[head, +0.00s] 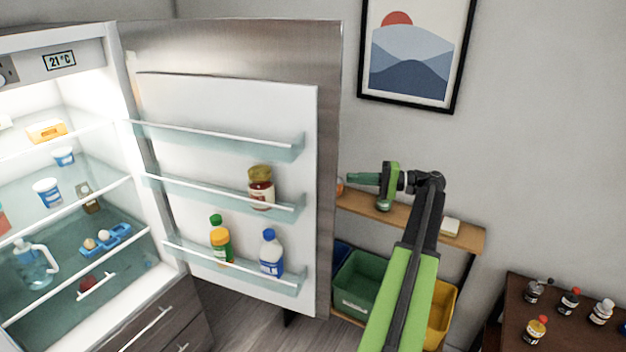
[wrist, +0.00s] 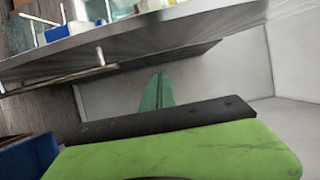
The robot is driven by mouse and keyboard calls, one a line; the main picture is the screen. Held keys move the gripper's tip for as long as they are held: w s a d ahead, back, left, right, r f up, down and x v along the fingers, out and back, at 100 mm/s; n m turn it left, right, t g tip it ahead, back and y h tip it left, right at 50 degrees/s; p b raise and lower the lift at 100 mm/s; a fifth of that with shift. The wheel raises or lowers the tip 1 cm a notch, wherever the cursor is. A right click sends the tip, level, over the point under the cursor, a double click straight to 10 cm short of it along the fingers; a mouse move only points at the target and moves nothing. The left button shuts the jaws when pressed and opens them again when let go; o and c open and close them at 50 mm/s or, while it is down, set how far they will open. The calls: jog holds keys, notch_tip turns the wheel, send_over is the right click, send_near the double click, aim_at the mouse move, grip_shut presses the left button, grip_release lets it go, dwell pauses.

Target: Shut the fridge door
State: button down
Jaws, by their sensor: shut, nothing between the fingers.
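The fridge (head: 118,70) stands at the left in the head view with its door (head: 225,110) swung wide open. The door's inner side faces me, with shelves holding a jar (head: 261,187) and two bottles. In the head view my gripper (head: 352,179) is just right of the door's free edge, pointing left toward it. Its green fingers are shut with nothing between them. In the wrist view the fingers (wrist: 157,92) point toward the door's edge (wrist: 150,38), which runs across the upper part. I cannot tell whether they touch the door.
A wooden shelf (head: 465,237) with a green bin (head: 357,285) and a yellow bin (head: 440,310) stands behind my arm. A dark table (head: 508,318) with several small bottles is at the right. A framed picture (head: 415,62) hangs on the wall. Grey floor (head: 235,312) shows below the door.

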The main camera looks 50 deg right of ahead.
aim_at(318, 183)
jog(key=w+a, duration=0.2)
jog(key=a, duration=0.1)
jog(key=w+a, duration=0.2)
jog(key=a, duration=0.1)
jog(key=w+a, duration=0.3)
jog(key=shift+a, duration=0.25)
jog(key=shift+s+a, duration=0.2)
jog(key=shift+a, duration=0.05)
jog(key=shift+a, duration=0.15)
